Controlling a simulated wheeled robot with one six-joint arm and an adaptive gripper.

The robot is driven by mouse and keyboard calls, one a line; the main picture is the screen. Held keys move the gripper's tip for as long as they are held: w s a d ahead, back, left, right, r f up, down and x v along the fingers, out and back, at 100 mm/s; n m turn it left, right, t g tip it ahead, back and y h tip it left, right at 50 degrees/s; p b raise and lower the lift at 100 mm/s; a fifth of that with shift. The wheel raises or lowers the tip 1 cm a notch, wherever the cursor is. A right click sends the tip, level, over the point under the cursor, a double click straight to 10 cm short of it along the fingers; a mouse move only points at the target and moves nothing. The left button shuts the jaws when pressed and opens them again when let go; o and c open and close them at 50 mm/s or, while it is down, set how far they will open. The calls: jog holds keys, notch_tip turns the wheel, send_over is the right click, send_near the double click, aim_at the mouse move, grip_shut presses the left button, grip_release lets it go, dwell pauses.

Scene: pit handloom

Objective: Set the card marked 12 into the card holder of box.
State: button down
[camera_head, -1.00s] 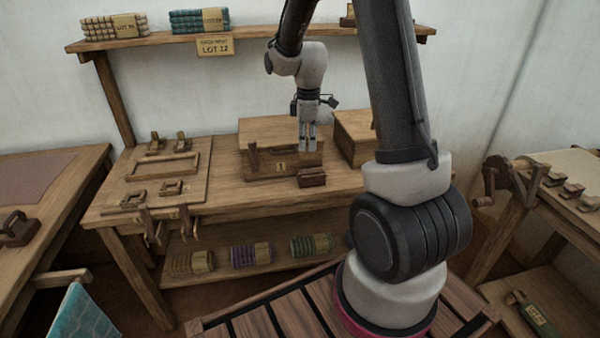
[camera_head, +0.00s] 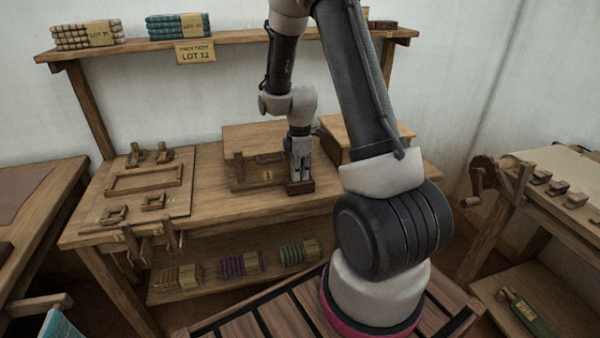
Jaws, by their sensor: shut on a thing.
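The wooden box (camera_head: 252,138) stands on the middle workbench, with a small numbered plate (camera_head: 267,174) on its front. A small dark wooden block (camera_head: 304,189), which looks like a slotted holder, sits on the bench at the box's front right. My gripper (camera_head: 300,177) points straight down, its fingertips low at this block. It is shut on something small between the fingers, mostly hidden. I cannot read a number on it, nor tell whether it is inside the block's slot.
A second wooden box (camera_head: 350,128) stands behind my arm. A board with wooden frames (camera_head: 143,178) lies on the bench's left. A LOT 12 sign (camera_head: 195,52) hangs from the upper shelf (camera_head: 130,47), which bears cloth stacks. Cloth bundles (camera_head: 239,264) lie on the lower shelf.

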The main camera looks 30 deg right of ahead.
jog(key=c, duration=1.6)
grip_release()
jog(key=shift+f, duration=0.1)
jog(key=s+a+r+m+t, duration=0.1)
jog(key=s+r+m, duration=0.1)
jog(key=r, duration=0.8)
jog(key=s+a+r+m, duration=0.1)
jog(key=s+r, duration=0.1)
jog(key=r, duration=0.8)
jog(key=s+a+r+m+t, duration=0.1)
jog(key=s+r+m, duration=0.3)
jog(key=s, duration=0.6)
jog(key=s+a+r+m+t, duration=0.2)
jog(key=s+r+m, duration=0.2)
jog(key=s+m, duration=0.3)
jog(key=s, duration=0.2)
jog(key=shift+s+r+m, duration=0.35)
jog(key=shift+s+m, duration=0.05)
